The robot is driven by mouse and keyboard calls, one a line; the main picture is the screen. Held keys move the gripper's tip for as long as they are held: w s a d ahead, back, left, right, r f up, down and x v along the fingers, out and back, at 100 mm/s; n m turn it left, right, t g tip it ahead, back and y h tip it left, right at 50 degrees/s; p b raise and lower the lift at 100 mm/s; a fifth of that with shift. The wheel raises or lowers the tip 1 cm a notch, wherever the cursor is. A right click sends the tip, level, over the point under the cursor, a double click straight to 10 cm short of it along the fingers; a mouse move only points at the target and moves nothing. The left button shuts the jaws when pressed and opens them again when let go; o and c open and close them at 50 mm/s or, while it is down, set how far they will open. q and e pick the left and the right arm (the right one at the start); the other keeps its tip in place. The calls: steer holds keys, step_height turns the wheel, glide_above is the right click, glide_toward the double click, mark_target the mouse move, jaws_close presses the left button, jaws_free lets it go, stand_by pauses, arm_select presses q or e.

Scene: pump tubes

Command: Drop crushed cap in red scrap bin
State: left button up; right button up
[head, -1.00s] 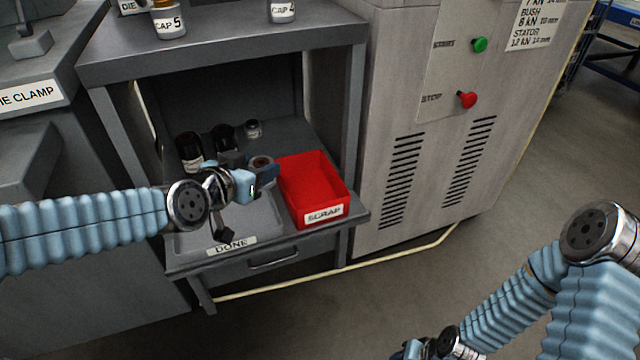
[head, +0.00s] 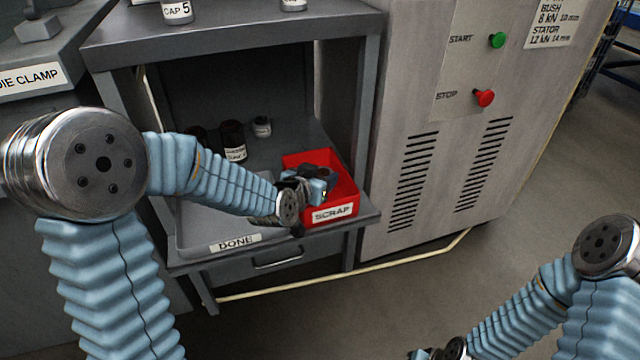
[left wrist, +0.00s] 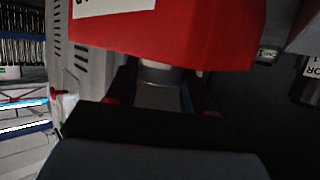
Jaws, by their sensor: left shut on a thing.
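The red scrap bin (head: 347,204) stands on the lower shelf, its SCRAP label facing front. My left gripper (head: 325,182) is over the bin's opening or just inside its rim; the exact height is hard to tell. It is shut on the cap, which the gripper hides in the head view. In the left wrist view a pale grey round piece (left wrist: 158,97), seemingly the cap, shows between the dark fingers, close to the red bin wall (left wrist: 190,35). My right gripper (head: 436,353) is at the bottom edge, mostly cut off.
The grey DONE tray (head: 205,238) sits left of the bin. Several dark containers (head: 232,140) and a small jar (head: 262,127) stand behind it. The upper shelf (head: 230,38) overhangs the bin area. A grey cabinet with START and STOP buttons (head: 483,98) is at right.

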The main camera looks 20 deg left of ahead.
arm_select(q)
steer(key=shift+f, duration=0.8)
steer(key=shift+f+b, duration=0.6)
steer(key=shift+b, duration=0.2)
steer(key=o, duration=1.2)
steer(key=shift+s+f, duration=0.1)
steer(key=shift+o, duration=0.2)
